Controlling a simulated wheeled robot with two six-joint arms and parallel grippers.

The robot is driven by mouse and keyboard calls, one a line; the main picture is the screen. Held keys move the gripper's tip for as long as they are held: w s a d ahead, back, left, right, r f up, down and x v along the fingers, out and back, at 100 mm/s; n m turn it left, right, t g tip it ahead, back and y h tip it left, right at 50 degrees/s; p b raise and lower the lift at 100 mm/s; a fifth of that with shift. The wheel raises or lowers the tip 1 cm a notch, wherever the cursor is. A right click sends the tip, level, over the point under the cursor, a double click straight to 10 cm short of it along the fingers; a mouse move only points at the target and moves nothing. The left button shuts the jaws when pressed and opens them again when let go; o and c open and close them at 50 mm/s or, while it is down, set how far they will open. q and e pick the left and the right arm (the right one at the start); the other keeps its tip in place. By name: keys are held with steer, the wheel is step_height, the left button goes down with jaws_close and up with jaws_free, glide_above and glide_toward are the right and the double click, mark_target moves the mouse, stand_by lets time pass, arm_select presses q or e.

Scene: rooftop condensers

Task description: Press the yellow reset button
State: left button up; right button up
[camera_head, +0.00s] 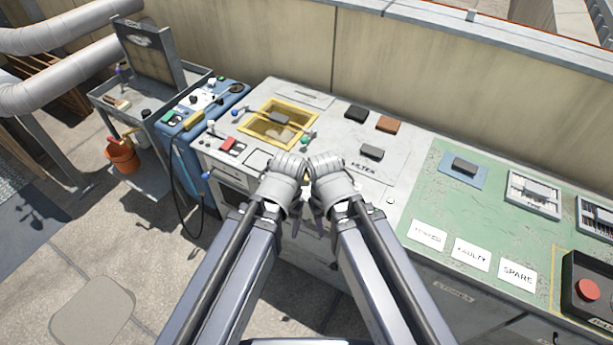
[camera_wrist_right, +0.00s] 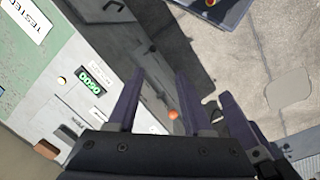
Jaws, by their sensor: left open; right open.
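I cannot make out a yellow reset button for certain in either view. A small yellow spot (camera_head: 306,178) shows between my two wrists in the head view, mostly hidden by them. In the right wrist view a small round orange thing (camera_wrist_right: 172,115) shows between my right gripper's fingers; I cannot tell what it is. My right gripper (camera_wrist_right: 160,74) is open and empty beside the cabinet's front. My left gripper (camera_head: 297,222) is open, close beside the right one, both in front of the bench. Their fingers are partly hidden by the wrists in the head view.
The bench has a yellow-framed window (camera_head: 253,129), a red switch (camera_head: 229,145) and dark blocks. A red mushroom button (camera_head: 588,290) sits at far right. A blue cart (camera_head: 183,140) and an orange bucket (camera_head: 122,158) stand left.

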steer(key=shift+c, duration=0.2)
jaws_close()
stand_by(1.4)
